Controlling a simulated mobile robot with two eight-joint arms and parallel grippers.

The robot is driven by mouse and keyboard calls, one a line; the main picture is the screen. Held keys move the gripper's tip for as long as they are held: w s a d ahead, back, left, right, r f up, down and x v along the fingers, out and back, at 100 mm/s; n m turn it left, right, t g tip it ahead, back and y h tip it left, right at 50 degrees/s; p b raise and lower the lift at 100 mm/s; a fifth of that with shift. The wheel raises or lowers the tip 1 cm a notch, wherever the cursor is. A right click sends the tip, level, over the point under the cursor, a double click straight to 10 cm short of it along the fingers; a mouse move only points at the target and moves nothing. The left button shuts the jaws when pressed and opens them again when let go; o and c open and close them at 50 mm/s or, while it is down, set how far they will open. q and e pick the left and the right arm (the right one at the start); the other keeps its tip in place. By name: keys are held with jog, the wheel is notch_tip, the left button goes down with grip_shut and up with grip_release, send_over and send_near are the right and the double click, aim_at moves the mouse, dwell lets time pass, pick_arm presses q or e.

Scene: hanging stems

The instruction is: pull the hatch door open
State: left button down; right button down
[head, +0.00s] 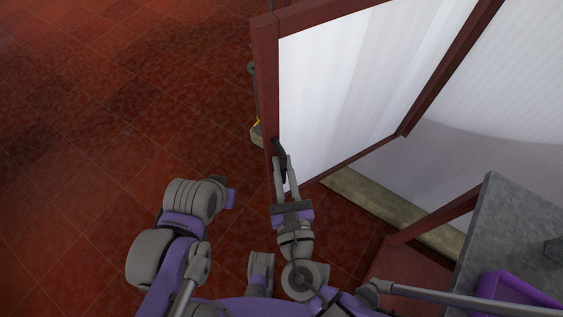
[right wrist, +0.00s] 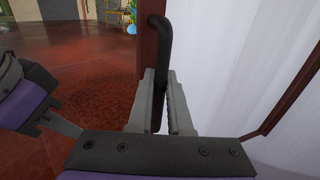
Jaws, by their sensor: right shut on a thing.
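The hatch door (head: 350,80) is a pale ribbed panel in a dark red frame, and it stands out at an angle from the wall opening in the head view. Its black handle (right wrist: 158,45) is on the frame's near upright edge. My right gripper (head: 280,165) is shut on the handle, with one finger on each side of it in the right wrist view (right wrist: 163,90). The handle's upper part sticks out beyond the fingers. My left arm is at the lower left in the head view, and its gripper's fingers cannot be made out.
A grey counter (head: 515,225) with a purple crate (head: 515,291) stands at the lower right. A low stone kerb (head: 375,200) runs beneath the door. The red tiled floor (head: 100,110) is clear to the left.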

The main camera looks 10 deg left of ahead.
aim_at(280, 125)
jog(key=c, duration=0.8)
grip_release()
jog(key=shift+c, duration=0.2)
notch_tip(280, 125, up, 10)
jog(key=p, duration=0.6)
